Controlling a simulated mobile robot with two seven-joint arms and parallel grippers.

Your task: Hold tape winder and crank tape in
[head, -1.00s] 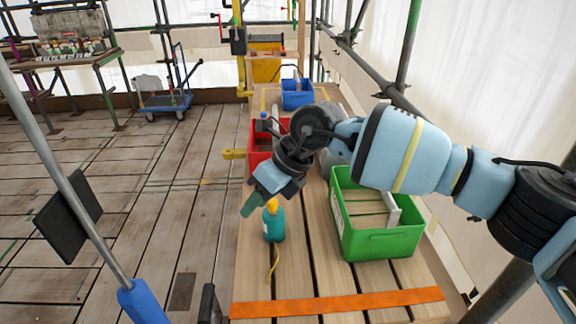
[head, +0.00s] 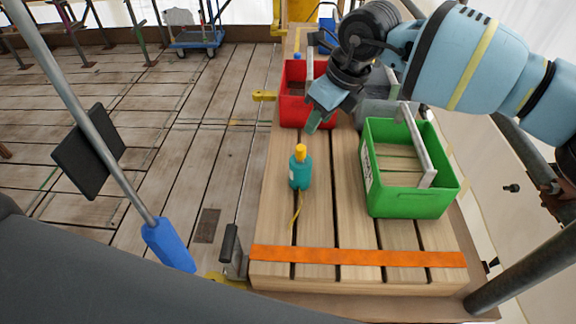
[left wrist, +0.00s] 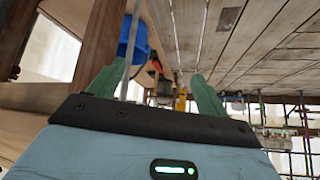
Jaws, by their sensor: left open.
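No thing is plainly a tape winder with a crank. A teal bottle-shaped thing (head: 300,172) with a yellow top stands upright on the slatted bench, and a thin yellow strip (head: 296,210) lies at its foot. An orange band (head: 350,257) runs across the bench's near end. My right gripper (head: 314,118) hangs above the bench, behind the teal thing and apart from it. Its green fingertips overlap, so its opening is unclear. My left gripper (left wrist: 157,85) is open in the left wrist view, with nothing seen held between its green fingers.
A green crate (head: 412,205) stands at the right of the bench and a red crate (head: 292,110) farther back. A grey pole with a blue sleeve (head: 168,245) slants at the left. A blue trolley (head: 193,40) stands far back. The plank floor left of the bench is largely clear.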

